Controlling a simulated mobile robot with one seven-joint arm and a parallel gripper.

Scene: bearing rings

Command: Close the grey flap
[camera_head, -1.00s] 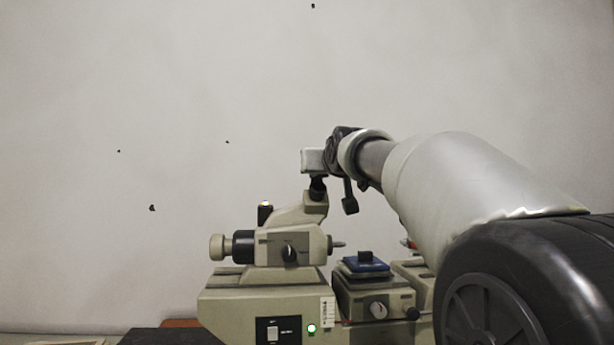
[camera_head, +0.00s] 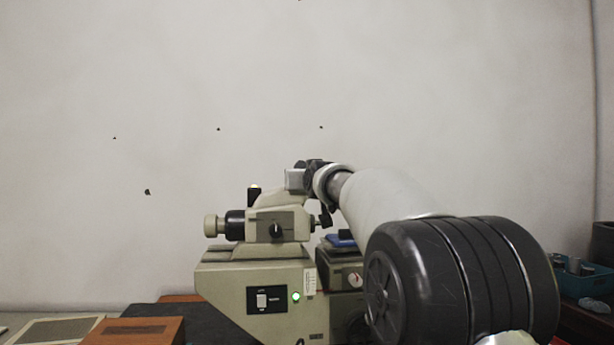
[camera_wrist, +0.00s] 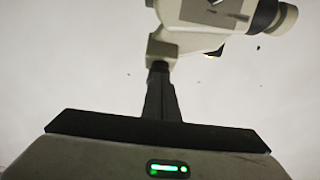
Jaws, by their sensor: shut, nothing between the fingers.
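A beige bench machine (camera_head: 225,280) stands on the table in the head view, with a side knob, a switch panel and a lit green lamp. I cannot single out the grey flap with certainty; a darker grey plate (camera_wrist: 212,12) shows on the machine's head at the top of the wrist view. My gripper (camera_wrist: 160,68) is shut and empty. Its dark fingertips overlap the lower end of the machine's beige arm (camera_wrist: 168,50); I cannot tell if they touch.
A brown wooden box (camera_head: 135,331) and a flat panel (camera_head: 50,330) lie at the lower left. A blue-topped unit (camera_head: 341,240) adjoins the machine, partly behind my arm. A teal bin (camera_head: 580,282) with small metal parts is at the right. The wall behind is bare.

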